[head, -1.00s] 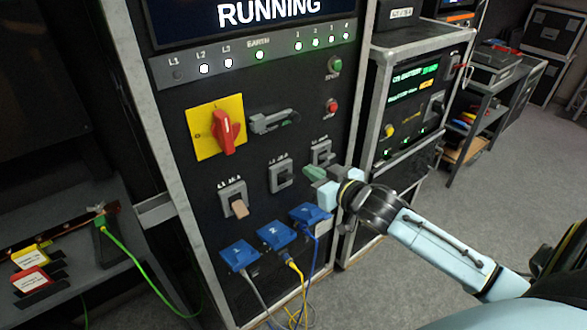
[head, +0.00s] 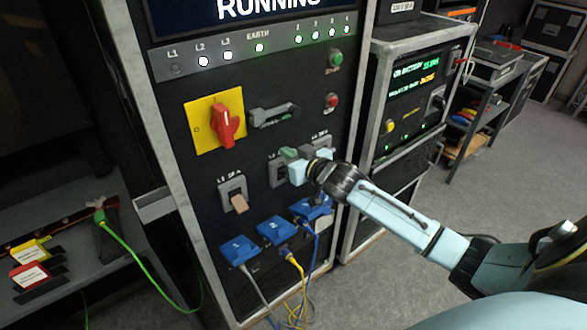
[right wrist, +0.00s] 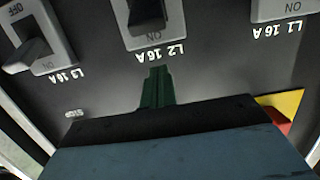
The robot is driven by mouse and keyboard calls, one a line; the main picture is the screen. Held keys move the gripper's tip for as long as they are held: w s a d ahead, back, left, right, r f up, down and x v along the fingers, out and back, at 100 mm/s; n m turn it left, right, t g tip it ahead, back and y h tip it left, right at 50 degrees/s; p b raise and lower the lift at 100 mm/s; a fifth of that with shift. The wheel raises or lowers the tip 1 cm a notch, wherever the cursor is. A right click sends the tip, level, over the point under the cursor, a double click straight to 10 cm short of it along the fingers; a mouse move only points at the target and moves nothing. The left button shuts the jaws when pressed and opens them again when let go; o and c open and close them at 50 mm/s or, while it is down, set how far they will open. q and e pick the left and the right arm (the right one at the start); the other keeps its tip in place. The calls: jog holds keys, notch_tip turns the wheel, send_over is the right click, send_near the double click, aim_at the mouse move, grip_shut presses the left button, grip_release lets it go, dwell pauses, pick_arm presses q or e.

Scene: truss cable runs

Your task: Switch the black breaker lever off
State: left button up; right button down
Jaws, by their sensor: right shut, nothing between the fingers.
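The black breaker lever (right wrist: 147,14) is on the middle breaker, marked L2 16 A, at the top of the upside-down right wrist view. ON shows on its housing beside the lever. In the head view the middle breaker (head: 276,174) is partly hidden by my right gripper (head: 292,154). That gripper is shut and empty, its green fingertips (right wrist: 157,72) close to the L2 label, on the ON side of the lever. They look apart from the lever; contact with the panel cannot be told. My left gripper is out of view.
The L1 breaker's brown lever (head: 239,203) points down on the left. The L3 breaker (right wrist: 38,38) is on the other side. A red rotary switch (head: 224,126) and a grey handle (head: 274,115) sit above, blue plugs (head: 278,231) below. Lamp L1 is dark; L2 and L3 are lit.

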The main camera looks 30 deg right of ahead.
jog(key=f, duration=0.1)
jog(key=s+f, duration=0.2)
jog(key=shift+f, duration=0.25)
